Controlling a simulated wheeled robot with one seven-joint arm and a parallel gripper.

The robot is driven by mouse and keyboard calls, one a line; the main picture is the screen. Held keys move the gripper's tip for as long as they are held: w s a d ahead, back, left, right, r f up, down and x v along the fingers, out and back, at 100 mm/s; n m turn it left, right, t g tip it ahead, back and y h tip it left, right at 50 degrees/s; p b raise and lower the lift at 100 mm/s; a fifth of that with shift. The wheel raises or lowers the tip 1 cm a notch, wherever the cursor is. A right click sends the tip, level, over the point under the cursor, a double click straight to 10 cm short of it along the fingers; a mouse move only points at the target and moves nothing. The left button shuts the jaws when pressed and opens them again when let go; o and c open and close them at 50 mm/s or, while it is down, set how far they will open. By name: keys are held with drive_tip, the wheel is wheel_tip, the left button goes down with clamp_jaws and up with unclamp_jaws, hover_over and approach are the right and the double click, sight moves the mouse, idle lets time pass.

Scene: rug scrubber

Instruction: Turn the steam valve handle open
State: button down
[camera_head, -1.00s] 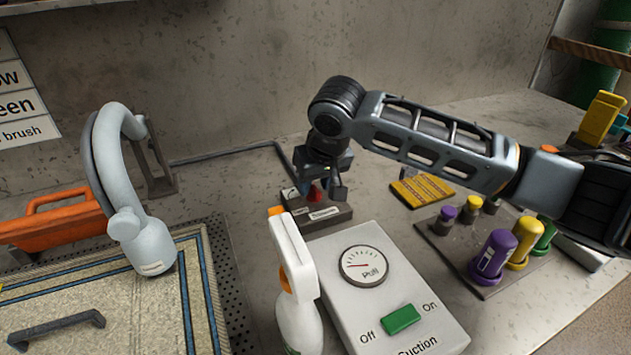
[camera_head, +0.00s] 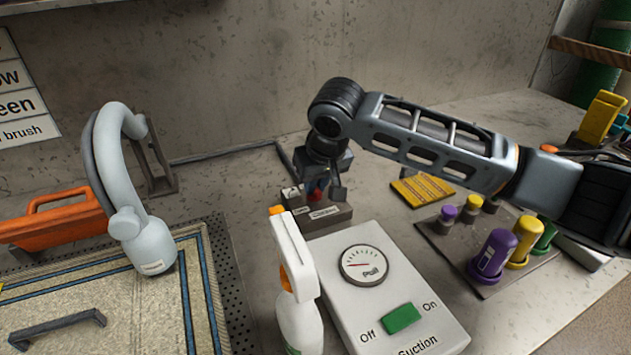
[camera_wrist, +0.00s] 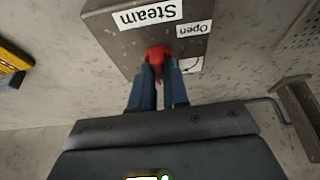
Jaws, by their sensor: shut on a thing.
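The red valve handle (camera_wrist: 159,54) sits on a dark grey steam box labelled "Steam" and "Open" in the wrist view. My gripper (camera_wrist: 160,68) has its two blue fingers closed around the handle, one on each side. In the head view the steam box (camera_head: 335,220) stands behind the suction panel, and only a bit of the red handle (camera_head: 316,193) shows under my gripper (camera_head: 322,190). The fingers hide part of the handle, so its exact angle is hard to tell.
A white spray bottle (camera_head: 296,285) stands in front of the steam box, beside the suction panel (camera_head: 400,285) with gauge and green switch.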

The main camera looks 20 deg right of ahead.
drive_tip(key=shift+r+n+p, duration=0.15)
drive_tip(key=shift+n+p, duration=0.35)
drive_tip(key=shift+p, duration=0.6)
drive_tip(key=shift+y+p, duration=0.3)
drive_tip(key=shift+p, duration=0.1)
drive_tip(key=shift+n+p, duration=0.6)
drive_tip(key=shift+n, duration=0.1)
drive_tip(key=shift+d+n+y+p, duration=0.1)
drive_tip(key=shift+n+y+p, duration=0.5)
drive_tip(key=shift+n, duration=0.4)
drive_tip(key=n, duration=0.2)
drive_tip(key=shift+d+n+g+y, duration=0.1)
drive_tip(key=shift+n+g+y, duration=0.2)
drive_tip(key=shift+g+y, duration=0.1)
drive_tip(key=n, duration=0.2)
drive_tip(key=n+g+y, duration=0.1)
drive_tip(key=n, duration=0.2)
drive_tip(key=shift+w+d+f+g, duration=0.1)
drive_tip(key=shift+w+f+g, duration=0.1)
drive_tip(key=shift+g, duration=0.1)
drive_tip(key=n+g+b, duration=0.1)
drive_tip(key=n, duration=0.2)
drive_tip(key=n+g+y+b, duration=0.1)
drive_tip(key=n, duration=0.1)
drive_tip(key=shift+w+n+b, duration=0.1)
drive_tip(key=shift+n+b, duration=0.2)
drive_tip(key=shift+n, duration=0.1)
drive_tip(key=shift+r, duration=0.1)
